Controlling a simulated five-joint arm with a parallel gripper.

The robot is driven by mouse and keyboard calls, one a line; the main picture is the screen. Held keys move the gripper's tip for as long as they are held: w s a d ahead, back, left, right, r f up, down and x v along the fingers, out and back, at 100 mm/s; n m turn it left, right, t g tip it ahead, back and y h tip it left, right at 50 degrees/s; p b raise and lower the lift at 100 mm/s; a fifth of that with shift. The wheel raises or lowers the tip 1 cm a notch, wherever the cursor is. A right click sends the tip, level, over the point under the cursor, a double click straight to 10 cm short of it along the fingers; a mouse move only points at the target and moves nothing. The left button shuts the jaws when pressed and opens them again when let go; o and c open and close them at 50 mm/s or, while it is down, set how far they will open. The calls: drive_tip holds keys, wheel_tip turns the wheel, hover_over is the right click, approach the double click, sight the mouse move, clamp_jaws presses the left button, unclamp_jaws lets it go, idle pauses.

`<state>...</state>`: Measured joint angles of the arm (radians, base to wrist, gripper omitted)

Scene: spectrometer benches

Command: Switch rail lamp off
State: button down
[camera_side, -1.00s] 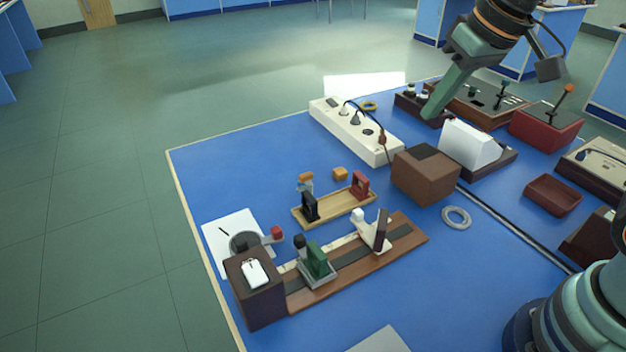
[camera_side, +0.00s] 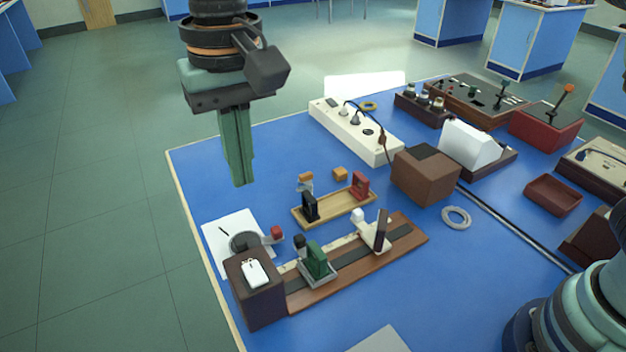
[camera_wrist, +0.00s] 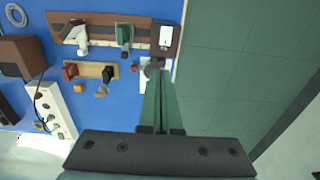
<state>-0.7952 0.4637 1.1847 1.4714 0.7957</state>
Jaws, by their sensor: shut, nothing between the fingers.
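The rail lamp looks to be the dark brown box (camera_side: 258,292) at the left end of the wooden rail (camera_side: 350,262), with a white rocker switch (camera_side: 255,272) on its top. The switch also shows in the wrist view (camera_wrist: 166,37), at the top. Which way the rocker is tipped is too small to tell. My gripper (camera_side: 240,182) is shut and empty, pointing down in the air above the far left part of the blue table, apart from the box. In the wrist view my green fingers (camera_wrist: 160,90) point toward the box, with nothing between them.
A green holder (camera_side: 317,260) and a white-and-dark holder (camera_side: 380,232) stand on the rail. A wooden tray (camera_side: 335,207) with black and red holders lies behind it. White paper (camera_side: 222,232) with a round dark item lies beside the box. A power strip (camera_side: 355,130) stands farther back.

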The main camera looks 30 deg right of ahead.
sight(251, 266)
drive_tip(key=shift+s+a+f, duration=0.15)
drive_tip(key=shift+a, duration=0.25)
drive_tip(key=shift+s+a+f, duration=0.1)
drive_tip(key=shift+s+a, duration=0.05)
drive_tip(key=shift+a, duration=0.2)
wheel_tip(251, 266, down, 14)
drive_tip(key=shift+f, duration=0.1)
idle(0.5)
drive_tip(key=shift+w+f, duration=0.1)
drive_tip(key=shift+s+r, duration=0.3)
drive_tip(key=shift+s, duration=0.5)
